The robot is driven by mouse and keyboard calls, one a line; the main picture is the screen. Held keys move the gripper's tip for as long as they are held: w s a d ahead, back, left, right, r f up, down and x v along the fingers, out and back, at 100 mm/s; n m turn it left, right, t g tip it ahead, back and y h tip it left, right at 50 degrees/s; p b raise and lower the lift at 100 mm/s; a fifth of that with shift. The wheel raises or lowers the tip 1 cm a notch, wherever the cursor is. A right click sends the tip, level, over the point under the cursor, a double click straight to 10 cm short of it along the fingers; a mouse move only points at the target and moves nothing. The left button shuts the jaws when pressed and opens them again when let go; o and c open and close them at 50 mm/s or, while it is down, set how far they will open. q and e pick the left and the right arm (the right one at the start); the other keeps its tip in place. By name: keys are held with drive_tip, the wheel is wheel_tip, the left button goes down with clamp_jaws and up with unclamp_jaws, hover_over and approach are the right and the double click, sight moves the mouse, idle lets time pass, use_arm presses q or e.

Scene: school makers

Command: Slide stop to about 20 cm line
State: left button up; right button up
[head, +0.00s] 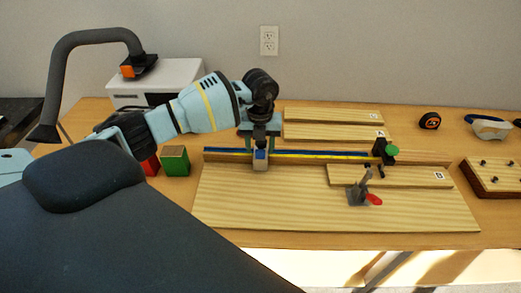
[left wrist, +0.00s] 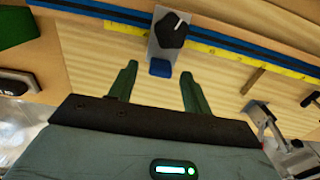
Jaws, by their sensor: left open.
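The stop (head: 260,159) is a grey block with a blue tab, sitting on the rail toward its left end. In the left wrist view the stop (left wrist: 157,50) shows a black knob with a white mark. The rail carries a blue strip and a yellow ruler (head: 318,154); the ruler (left wrist: 215,52) also shows in the left wrist view, its numbers too small to read. My left gripper (head: 260,134) is above the stop. In the wrist view the open green fingers (left wrist: 157,80) point toward the stop, its blue tab between their tips. Contact cannot be told.
A black piece with a green knob (head: 388,150) stands at the rail's right end. A toggle clamp with a red tip (head: 373,199) and a board marked B (head: 395,177) lie on the base board (head: 275,205). Green and red blocks (head: 175,161) stand left of it.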

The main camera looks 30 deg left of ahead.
use_arm(q)
drive_tip(key=shift+f, duration=1.15)
clamp_jaws()
